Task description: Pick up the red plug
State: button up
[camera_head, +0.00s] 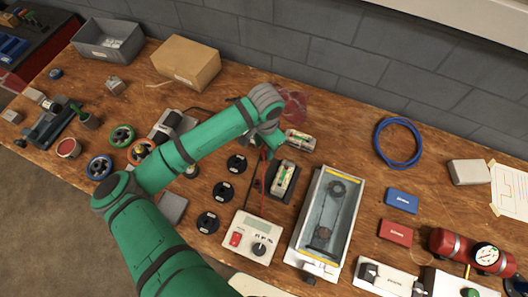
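My green arm reaches over the bench from the bottom of the picture, with its grey wrist above the middle. My gripper (269,146) points down and is small and partly hidden by my wrist, so I cannot tell whether its fingers are open or shut. A small red piece, which looks like the red plug (264,156), shows right at or under the fingertips. I cannot tell whether it is held. A thin red lead runs from there down toward the pale control box (252,237), which has a red switch and a black knob. A black lead runs beside it.
A battery-like module on a dark base (283,180) stands right of the fingers, with another module (299,140) behind it. Black round pieces (237,164) lie to the left. A long glass-topped case (328,222) stands to the right. A cardboard box (186,62) is at the back.

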jog(key=shift+f, duration=0.75)
grip_shut()
jog(key=shift+r, duration=0.1)
jog(key=shift+r, duration=0.4)
notch_tip(320, 180, up, 2)
jog(key=shift+r, duration=0.1)
jog(key=s+d+r, duration=0.5)
jog(key=s+r, duration=0.5)
jog(key=s, duration=0.3)
jog(key=shift+d, duration=0.2)
